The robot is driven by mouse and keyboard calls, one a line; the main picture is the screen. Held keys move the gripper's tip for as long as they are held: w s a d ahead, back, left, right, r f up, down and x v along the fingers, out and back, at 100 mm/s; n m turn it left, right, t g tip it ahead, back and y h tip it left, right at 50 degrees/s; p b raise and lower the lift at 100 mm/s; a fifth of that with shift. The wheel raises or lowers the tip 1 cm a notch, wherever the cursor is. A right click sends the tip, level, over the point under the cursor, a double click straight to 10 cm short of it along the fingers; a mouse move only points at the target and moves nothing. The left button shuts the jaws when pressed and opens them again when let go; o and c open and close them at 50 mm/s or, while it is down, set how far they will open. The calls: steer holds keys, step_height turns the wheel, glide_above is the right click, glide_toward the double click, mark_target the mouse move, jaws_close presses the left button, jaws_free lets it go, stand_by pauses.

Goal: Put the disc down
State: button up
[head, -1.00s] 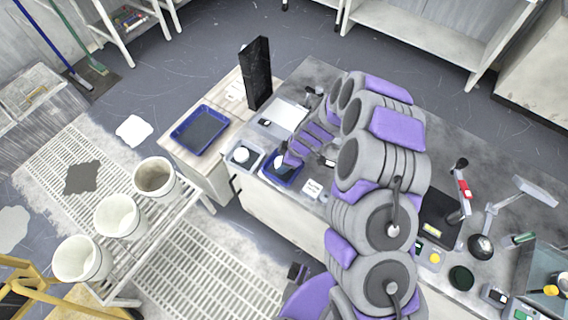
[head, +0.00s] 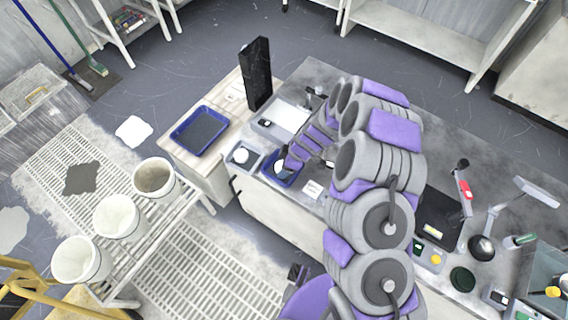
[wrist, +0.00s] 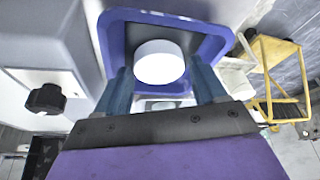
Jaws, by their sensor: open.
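The white disc (wrist: 160,62) lies in a small blue tray (wrist: 108,45) in the wrist view. My gripper (wrist: 158,70) is open, with one blue finger on each side of the near part of the disc. I cannot tell whether either finger touches it. In the head view the small blue tray (head: 285,182) is on the grey workbench, and my gripper (head: 284,164) is over it. My arm partly hides the disc and tray there.
A second white round piece (head: 240,156) sits in a grey holder left of the tray. A larger blue tray (head: 178,137) and a black upright block (head: 257,75) stand on the side table. White buckets (head: 118,218) stand on a rack at left. A switch box (head: 430,252) is at right.

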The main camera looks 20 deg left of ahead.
steer(key=s+p+v, duration=0.1)
steer(key=v, duration=1)
steer(key=shift+w+r+p, duration=0.2)
steer(key=shift+w+p, duration=0.15)
steer(key=shift+w, duration=0.15)
steer(key=shift+d, duration=0.1)
steer(key=s+d+r+m+h, duration=0.1)
steer(key=s+d+r+m, duration=0.4)
steer(key=r, duration=0.4)
steer(key=s+d+r+m, duration=0.2)
steer(key=s+d+r, duration=0.2)
steer(key=d+r, duration=0.4)
steer(key=s+d+r+m+h, duration=0.1)
steer(key=s+d+r+m, duration=0.4)
steer(key=s+d, duration=0.3)
steer(key=s+d+r+m+h, duration=0.2)
steer(key=s+d+r+m, duration=0.2)
steer(key=s+d+m, duration=0.4)
steer(key=s, duration=0.3)
steer(key=shift+s+d+r+g, duration=0.15)
steer(key=shift+d+r+g, duration=0.25)
